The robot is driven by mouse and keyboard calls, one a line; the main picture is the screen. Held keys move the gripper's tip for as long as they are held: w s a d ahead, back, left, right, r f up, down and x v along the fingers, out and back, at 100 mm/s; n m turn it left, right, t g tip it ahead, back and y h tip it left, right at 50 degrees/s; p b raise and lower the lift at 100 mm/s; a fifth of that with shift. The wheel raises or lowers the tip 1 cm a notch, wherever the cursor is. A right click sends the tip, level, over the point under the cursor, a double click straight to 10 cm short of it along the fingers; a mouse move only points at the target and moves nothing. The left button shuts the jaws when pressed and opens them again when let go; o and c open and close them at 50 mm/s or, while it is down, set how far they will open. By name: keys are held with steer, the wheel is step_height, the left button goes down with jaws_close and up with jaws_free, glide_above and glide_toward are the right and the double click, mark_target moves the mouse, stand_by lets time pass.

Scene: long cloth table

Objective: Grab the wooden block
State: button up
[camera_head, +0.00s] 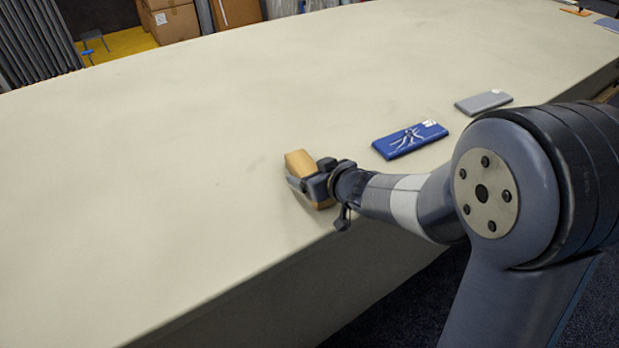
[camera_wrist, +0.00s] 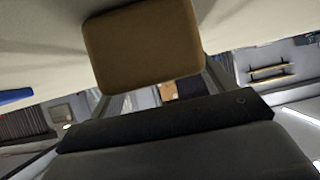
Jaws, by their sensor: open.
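The wooden block (camera_head: 299,162) is light brown and stands near the front edge of the long table, partly hidden by my gripper in the head view. My gripper (camera_head: 302,184) is at the block, with its fingers open around or beside it. In the wrist view the block (camera_wrist: 145,48) fills the upper middle, with a gripper finger (camera_wrist: 219,75) showing at its right. I cannot tell whether the fingers touch the block.
A blue box (camera_head: 410,140) and a grey box (camera_head: 483,102) lie on the cloth table (camera_head: 150,150) to the right, near my arm. The table left of and behind the block is clear. Cardboard boxes (camera_head: 172,20) stand beyond the far edge.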

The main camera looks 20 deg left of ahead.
steer(key=c, duration=1.3)
